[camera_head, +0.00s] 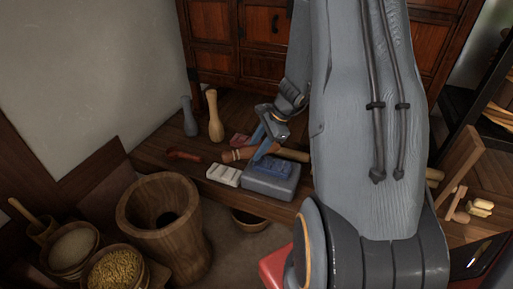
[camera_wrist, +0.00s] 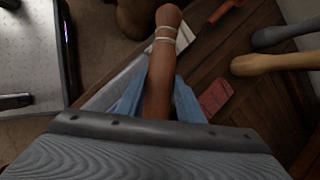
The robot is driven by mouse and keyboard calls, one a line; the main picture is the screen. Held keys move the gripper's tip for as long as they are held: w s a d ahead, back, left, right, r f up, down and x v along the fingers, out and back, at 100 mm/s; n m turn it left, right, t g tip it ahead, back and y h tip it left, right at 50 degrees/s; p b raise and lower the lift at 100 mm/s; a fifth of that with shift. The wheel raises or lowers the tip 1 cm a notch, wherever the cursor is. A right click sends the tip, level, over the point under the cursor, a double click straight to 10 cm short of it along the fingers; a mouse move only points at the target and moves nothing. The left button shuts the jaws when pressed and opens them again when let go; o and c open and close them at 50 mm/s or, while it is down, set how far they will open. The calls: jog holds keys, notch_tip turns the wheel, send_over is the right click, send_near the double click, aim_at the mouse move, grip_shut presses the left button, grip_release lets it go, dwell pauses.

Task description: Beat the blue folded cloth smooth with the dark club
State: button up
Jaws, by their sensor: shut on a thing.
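The blue folded cloth (camera_head: 272,166) lies on a grey-blue block (camera_head: 268,187) on the low wooden bench. My gripper (camera_head: 262,149) is shut on a reddish-brown club with pale rings (camera_head: 240,154), close above the cloth's far edge. In the wrist view my blue fingers (camera_wrist: 158,100) clasp the same club (camera_wrist: 166,30), its rounded end pointing away. Its other end is hidden by my gripper. A dark grey club (camera_head: 189,116) stands upright at the back of the bench; it also shows in the wrist view (camera_wrist: 285,34). I cannot tell if the held club touches the cloth.
A pale wooden club (camera_head: 214,117) stands beside the grey one. A white ridged block (camera_head: 223,175), a small red item (camera_head: 240,140) and a reddish spoon-like tool (camera_head: 183,155) lie nearby. A wooden mortar (camera_head: 160,215) and grain bowls (camera_head: 113,270) stand in front, left.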

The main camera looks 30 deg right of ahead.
notch_tip(320, 180, down, 3)
jog(key=b, duration=0.2)
jog(key=shift+f+b, duration=0.2)
jog(key=shift+b, duration=0.15)
jog(key=shift+r, duration=0.2)
jog(key=o, duration=0.9)
jog(key=shift+f, duration=0.1)
jog(key=shift+r+p, duration=0.5)
jog(key=shift+p, duration=0.1)
jog(key=shift+c, duration=0.5)
